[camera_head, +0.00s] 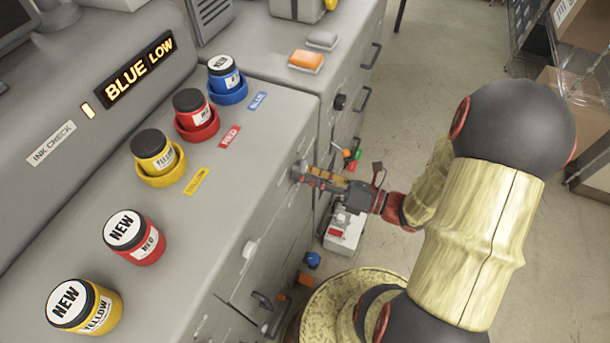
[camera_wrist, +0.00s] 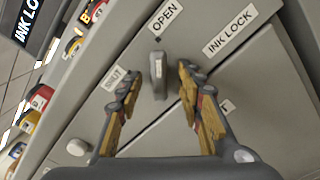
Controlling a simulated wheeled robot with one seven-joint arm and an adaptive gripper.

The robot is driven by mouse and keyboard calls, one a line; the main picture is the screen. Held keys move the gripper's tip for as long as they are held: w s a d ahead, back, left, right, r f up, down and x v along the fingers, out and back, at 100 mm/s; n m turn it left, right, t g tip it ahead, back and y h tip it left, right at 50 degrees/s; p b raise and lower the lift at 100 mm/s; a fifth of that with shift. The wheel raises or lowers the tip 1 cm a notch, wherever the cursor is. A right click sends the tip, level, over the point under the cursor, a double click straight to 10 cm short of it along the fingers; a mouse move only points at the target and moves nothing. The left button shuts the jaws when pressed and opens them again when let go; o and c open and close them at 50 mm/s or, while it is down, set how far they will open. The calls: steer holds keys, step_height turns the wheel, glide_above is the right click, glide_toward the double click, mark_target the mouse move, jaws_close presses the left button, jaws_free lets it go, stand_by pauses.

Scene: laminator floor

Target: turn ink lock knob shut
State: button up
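The ink lock knob (camera_wrist: 158,74) is a grey bar-shaped handle on the cabinet front. In the wrist view its upper end is near the OPEN label (camera_wrist: 164,18); the SHUT label (camera_wrist: 115,77) is to its left, and the INK LOCK label (camera_wrist: 230,31) is to its right. My gripper (camera_wrist: 160,76) is open, its two fingers on either side of the knob with gaps to both. In the head view my gripper (camera_head: 304,172) reaches the cabinet's front face, and the knob is mostly hidden by the fingers.
Blue (camera_head: 224,73), red (camera_head: 192,108) and yellow (camera_head: 153,151) ink jars stand in coloured holders on the cabinet top. Spare red (camera_head: 135,237) and yellow (camera_head: 85,306) jars stand nearer. A display (camera_head: 137,69) reads BLUE LOW. A white knob (camera_wrist: 78,147) is left of my gripper.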

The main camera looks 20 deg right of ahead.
steer(key=shift+w+a, duration=0.15)
jaws_close()
stand_by(0.6)
